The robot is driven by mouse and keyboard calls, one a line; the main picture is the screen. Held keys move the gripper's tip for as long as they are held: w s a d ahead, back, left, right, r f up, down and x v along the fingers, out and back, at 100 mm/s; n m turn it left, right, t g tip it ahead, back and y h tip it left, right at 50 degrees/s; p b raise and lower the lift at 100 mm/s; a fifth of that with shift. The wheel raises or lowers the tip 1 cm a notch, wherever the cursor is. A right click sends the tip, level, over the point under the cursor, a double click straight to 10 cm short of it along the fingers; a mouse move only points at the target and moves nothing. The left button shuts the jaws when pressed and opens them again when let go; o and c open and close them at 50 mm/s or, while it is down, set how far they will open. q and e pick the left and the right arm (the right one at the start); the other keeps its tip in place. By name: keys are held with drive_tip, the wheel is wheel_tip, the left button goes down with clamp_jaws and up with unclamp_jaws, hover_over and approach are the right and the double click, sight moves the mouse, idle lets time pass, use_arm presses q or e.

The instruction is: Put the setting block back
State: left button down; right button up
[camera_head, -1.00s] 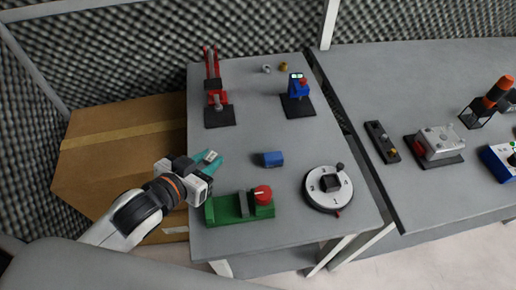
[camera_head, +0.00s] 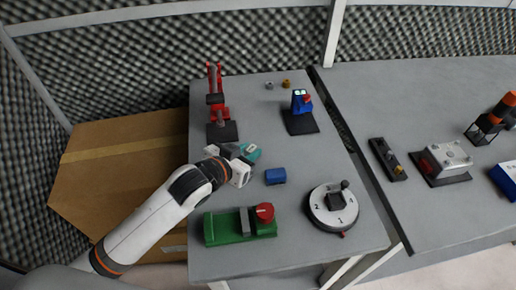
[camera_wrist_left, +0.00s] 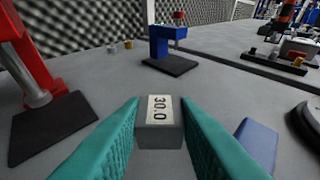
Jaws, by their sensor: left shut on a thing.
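The setting block (camera_wrist_left: 160,122) is a small grey block with a white label reading 30.0, in the left wrist view. My left gripper (camera_head: 250,152) has teal fingers and is shut on it; the wrist view shows the block between the fingertips (camera_wrist_left: 160,135). In the head view the block is not clearly visible at the fingers. The gripper is over the left table, between the red stand and the blue block (camera_head: 275,176). My right gripper is not in view.
Around it on the table (camera_head: 262,110) are a red stand (camera_head: 217,100), a blue gauge stand (camera_head: 300,110), a green fixture with a red knob (camera_head: 240,225) and a round numbered dial (camera_head: 333,207). Two small parts (camera_head: 278,85) lie at the back. A cardboard box (camera_head: 120,180) stands left.

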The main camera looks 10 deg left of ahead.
use_arm(q)
drive_tip(key=w, duration=0.1)
drive_tip(key=w+d, duration=0.1)
drive_tip(key=w, duration=0.2)
drive_tip(key=shift+d, duration=0.3)
drive_tip(key=shift+f, duration=1.75)
drive_tip(key=c, duration=1.1)
unclamp_jaws()
drive_tip(key=shift+f, duration=0.15)
drive_tip(key=v, duration=1.2)
drive_tip(key=shift+s+a, duration=0.1)
